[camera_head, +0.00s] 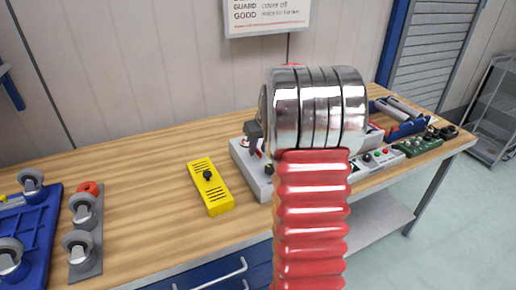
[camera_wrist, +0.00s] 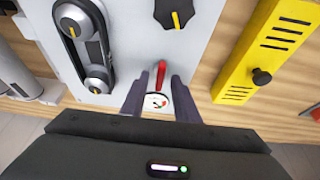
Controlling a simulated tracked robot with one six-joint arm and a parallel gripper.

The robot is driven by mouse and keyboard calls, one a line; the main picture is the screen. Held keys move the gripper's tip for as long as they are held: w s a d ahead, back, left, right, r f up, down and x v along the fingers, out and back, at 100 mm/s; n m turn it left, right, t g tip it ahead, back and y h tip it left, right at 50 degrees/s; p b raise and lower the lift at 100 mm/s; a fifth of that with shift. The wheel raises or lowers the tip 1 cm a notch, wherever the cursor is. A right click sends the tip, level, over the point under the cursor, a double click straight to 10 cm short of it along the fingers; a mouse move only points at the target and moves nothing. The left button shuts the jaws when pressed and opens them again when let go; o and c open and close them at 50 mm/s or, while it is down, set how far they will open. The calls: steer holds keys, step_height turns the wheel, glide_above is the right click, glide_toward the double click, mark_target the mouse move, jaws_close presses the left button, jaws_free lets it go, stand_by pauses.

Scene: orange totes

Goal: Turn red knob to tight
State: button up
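A red bar-shaped knob (camera_wrist: 161,74) stands on a light grey panel (camera_wrist: 205,45) in the wrist view. A small round white gauge (camera_wrist: 157,102) with red and green marks sits just below it. My gripper (camera_wrist: 160,84) is open, with its dark fingers on either side of the knob and gauge. I cannot tell whether a finger touches the knob. In the head view, the grey box (camera_head: 240,160) is partly hidden behind my arm, and my gripper (camera_head: 254,134) is mostly covered; the red knob cannot be made out there.
A black knob (camera_wrist: 174,13) and a silver two-wheel unit (camera_wrist: 85,45) flank the red knob. A yellow slotted box (camera_head: 210,186) stands left of the grey box. A blue tray with casters (camera_head: 42,222) is far left; other devices (camera_head: 384,157) are right. Bare wood lies between.

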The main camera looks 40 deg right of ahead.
steer(key=shift+c, duration=0.4)
jaws_close()
steer(key=shift+a, duration=0.15)
